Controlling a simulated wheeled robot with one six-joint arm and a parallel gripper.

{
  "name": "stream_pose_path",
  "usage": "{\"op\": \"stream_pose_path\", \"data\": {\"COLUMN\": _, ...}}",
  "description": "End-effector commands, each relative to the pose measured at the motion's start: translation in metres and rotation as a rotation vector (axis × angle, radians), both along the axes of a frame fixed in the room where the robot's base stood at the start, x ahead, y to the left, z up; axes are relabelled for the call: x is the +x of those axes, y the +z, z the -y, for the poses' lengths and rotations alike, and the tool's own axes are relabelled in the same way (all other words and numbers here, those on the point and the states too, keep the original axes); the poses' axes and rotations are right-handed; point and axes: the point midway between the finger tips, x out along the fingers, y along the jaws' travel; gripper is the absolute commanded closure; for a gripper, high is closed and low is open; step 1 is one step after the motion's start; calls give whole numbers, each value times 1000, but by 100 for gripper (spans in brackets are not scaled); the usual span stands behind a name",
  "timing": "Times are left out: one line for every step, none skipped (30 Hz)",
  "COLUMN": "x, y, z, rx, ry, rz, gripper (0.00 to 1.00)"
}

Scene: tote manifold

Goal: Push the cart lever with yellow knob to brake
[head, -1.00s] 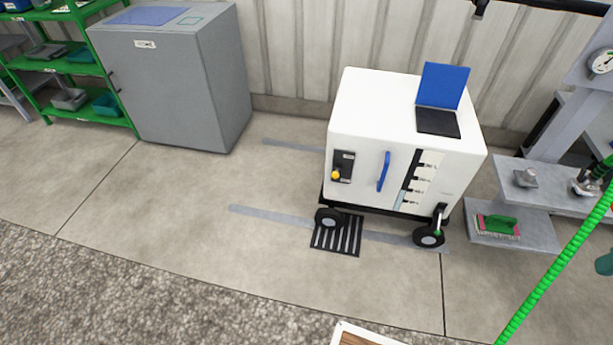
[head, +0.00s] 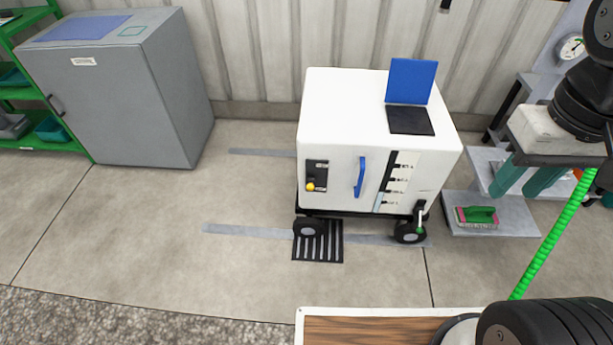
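The white cart (head: 335,115) stands on wheels near the back wall. On the left of its front is a dark lever plate (head: 318,172) with a small yellow knob (head: 310,187) at its lower part. My gripper (head: 525,186) is at the right edge of the head view, with two teal fingers pointing down and a gap between them. It is open, with nothing seen between the fingers. It is well to the right of the cart and apart from the knob.
A blue handle (head: 360,177) is on the cart's front, and a blue panel (head: 411,81) stands on its top. A dark floor grate (head: 318,242) lies by the front left wheel. A grey cabinet (head: 130,100) stands left. Grey shelves (head: 490,222) stand right. A green hose (head: 555,232) crosses the right side.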

Motion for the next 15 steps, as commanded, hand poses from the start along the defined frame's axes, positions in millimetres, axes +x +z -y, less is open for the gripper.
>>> {"op": "stream_pose_path", "data": {"x": 6, "y": -8, "z": 0, "rx": -2, "ry": 5, "rz": -45, "gripper": 65}}
{"op": "stream_pose_path", "data": {"x": 10, "y": -12, "z": -1, "rx": -3, "ry": 10, "rz": -70, "gripper": 65}}
{"op": "stream_pose_path", "data": {"x": 17, "y": -18, "z": -3, "rx": -5, "ry": 18, "rz": -104, "gripper": 65}}
{"op": "stream_pose_path", "data": {"x": 22, "y": -23, "z": -5, "rx": -8, "ry": 26, "rz": -128, "gripper": 65}}
{"op": "stream_pose_path", "data": {"x": 29, "y": -29, "z": -6, "rx": -10, "ry": 34, "rz": -152, "gripper": 65}}
{"op": "stream_pose_path", "data": {"x": 38, "y": -36, "z": -9, "rx": -15, "ry": 47, "rz": -178, "gripper": 65}}
{"op": "stream_pose_path", "data": {"x": 46, "y": -42, "z": -10, "rx": -19, "ry": 56, "rz": -195, "gripper": 65}}
{"op": "stream_pose_path", "data": {"x": 54, "y": -48, "z": -12, "rx": -22, "ry": 65, "rz": -210, "gripper": 65}}
{"op": "stream_pose_path", "data": {"x": 65, "y": -57, "z": -14, "rx": -27, "ry": 79, "rz": -225, "gripper": 65}}
{"op": "stream_pose_path", "data": {"x": 74, "y": -63, "z": -16, "rx": -31, "ry": 90, "rz": -235, "gripper": 65}}
{"op": "stream_pose_path", "data": {"x": 83, "y": -71, "z": -17, "rx": -34, "ry": 101, "rz": -242, "gripper": 65}}
{"op": "stream_pose_path", "data": {"x": 95, "y": -81, "z": -19, "rx": -39, "ry": 115, "rz": -250, "gripper": 65}}
{"op": "stream_pose_path", "data": {"x": 105, "y": -89, "z": -21, "rx": -42, "ry": 127, "rz": -254, "gripper": 65}}
{"op": "stream_pose_path", "data": {"x": 114, "y": -98, "z": -22, "rx": -45, "ry": 138, "rz": -256, "gripper": 65}}
{"op": "stream_pose_path", "data": {"x": 128, "y": -111, "z": -25, "rx": -49, "ry": 156, "rz": -256, "gripper": 65}}
